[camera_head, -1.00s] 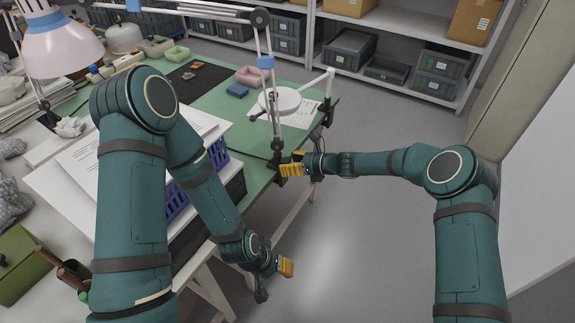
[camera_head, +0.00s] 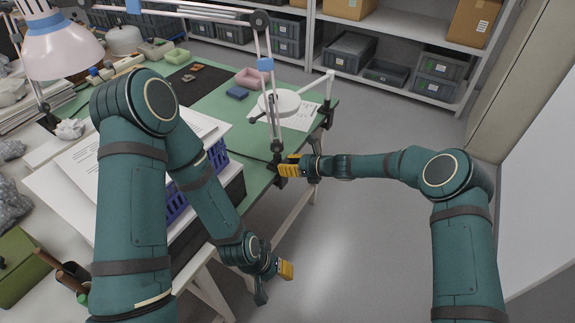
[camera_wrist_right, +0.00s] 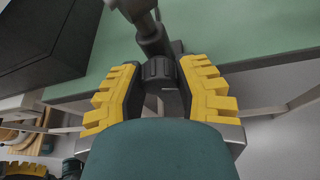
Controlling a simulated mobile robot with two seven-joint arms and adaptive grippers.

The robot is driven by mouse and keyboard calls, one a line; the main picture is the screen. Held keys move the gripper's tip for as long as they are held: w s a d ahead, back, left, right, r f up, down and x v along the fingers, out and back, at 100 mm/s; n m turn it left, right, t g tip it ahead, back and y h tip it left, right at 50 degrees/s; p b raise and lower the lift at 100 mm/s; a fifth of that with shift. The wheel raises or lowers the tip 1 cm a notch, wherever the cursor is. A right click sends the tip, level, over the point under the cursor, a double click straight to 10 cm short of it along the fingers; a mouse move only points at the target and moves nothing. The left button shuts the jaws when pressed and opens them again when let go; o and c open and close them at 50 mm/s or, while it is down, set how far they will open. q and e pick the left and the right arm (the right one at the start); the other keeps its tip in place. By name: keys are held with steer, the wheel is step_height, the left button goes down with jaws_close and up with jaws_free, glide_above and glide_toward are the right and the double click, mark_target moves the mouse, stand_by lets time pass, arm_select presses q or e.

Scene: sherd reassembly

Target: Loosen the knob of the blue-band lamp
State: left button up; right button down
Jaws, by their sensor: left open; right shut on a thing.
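The blue-band lamp's jointed arm (camera_head: 274,110) rises from a clamp at the green table's edge, with a blue band (camera_head: 265,64) around it. Its dark ribbed knob (camera_wrist_right: 158,70) sits low on the lamp at the clamp. My right gripper (camera_head: 284,168) is at this knob. In the right wrist view its yellow ribbed fingers (camera_wrist_right: 161,92) stand on both sides of the knob, shut on it. The head view hides the knob behind the fingers. My left gripper (camera_head: 274,282) is open and empty, low in front of the table, away from the lamp.
A pinkish lamp shade (camera_head: 62,52) with a blue band hangs at upper left. A white round disc (camera_head: 280,102) is beside the lamp arm. A blue basket (camera_head: 180,203) and papers are behind my left arm. Shelves with grey bins (camera_head: 346,53) stand behind. The floor at right is clear.

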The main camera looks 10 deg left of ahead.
steer(key=shift+n+t+h, duration=0.3)
steer(key=shift+n+t, duration=0.3)
steer(key=shift+n, duration=0.3)
steer(key=c, duration=0.6)
jaws_free()
steer(key=shift+a, duration=0.1)
steer(key=v, duration=1.2)
